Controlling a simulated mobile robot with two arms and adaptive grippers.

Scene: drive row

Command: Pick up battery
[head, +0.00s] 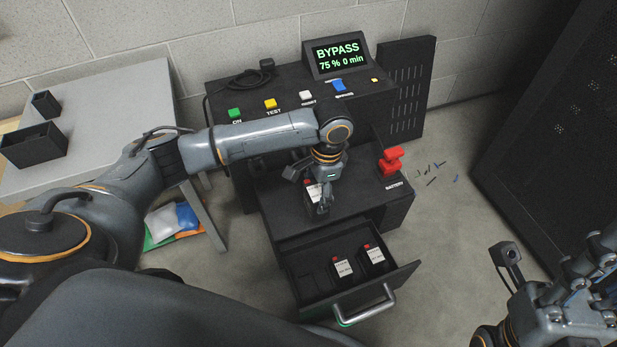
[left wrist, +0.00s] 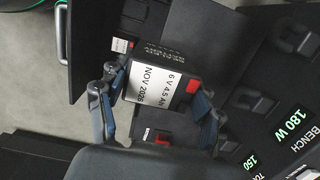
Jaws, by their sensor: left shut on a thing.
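My left gripper (head: 321,207) is shut on a dark battery (head: 312,193) with a white label and a red part, above the black unit's lower top. The left wrist view shows the held battery (left wrist: 157,84) between the two fingers, its label reading 6 V 4.5 Ah, NOV 2026. Two more batteries, one at left (head: 342,266) and one at right (head: 373,257), stand in the open drawer (head: 312,293). My right gripper (head: 592,265) is at the lower right edge, partly cut off; its jaw state is unclear.
The black unit carries colored buttons, a BYPASS 75 % screen (head: 338,54) and a red battery switch (head: 391,160). A grey table (head: 110,95) with two black bins stands at left. Small debris lies on the floor at right. A dark cabinet (head: 555,130) stands far right.

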